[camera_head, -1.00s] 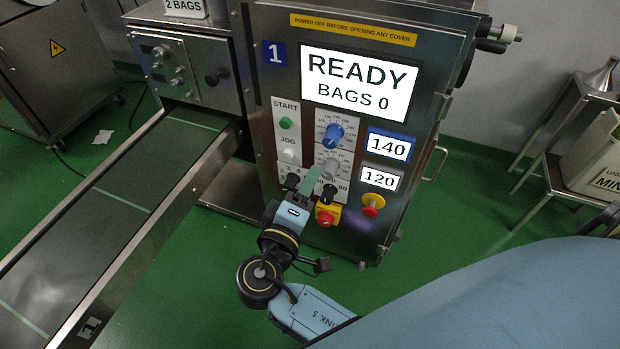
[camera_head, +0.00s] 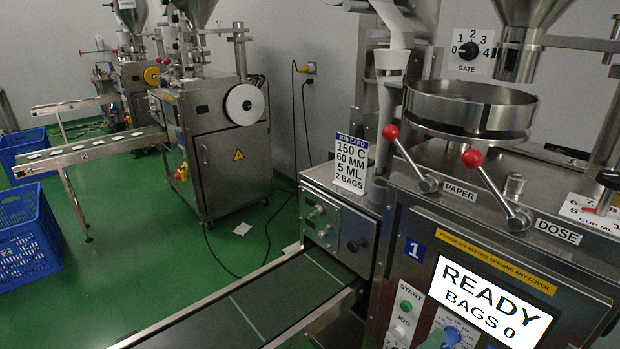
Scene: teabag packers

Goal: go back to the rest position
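The packing machine (camera_head: 395,255) numbered 1 stands at the right. Its display (camera_head: 488,302) reads READY, BAGS 0. The green START button (camera_head: 406,306) and the top of a blue dial (camera_head: 450,336) show at the lower edge. Two levers with red knobs, PAPER (camera_head: 391,132) and DOSE (camera_head: 472,158), slant up to the left.
A job card (camera_head: 351,164) reads 150 C, 60 MM, 5 ML, 2 BAGS. The conveyor (camera_head: 262,302) runs to the lower left. Other packing machines and blue crates (camera_head: 26,243) stand at the left. Green floor between is mostly clear.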

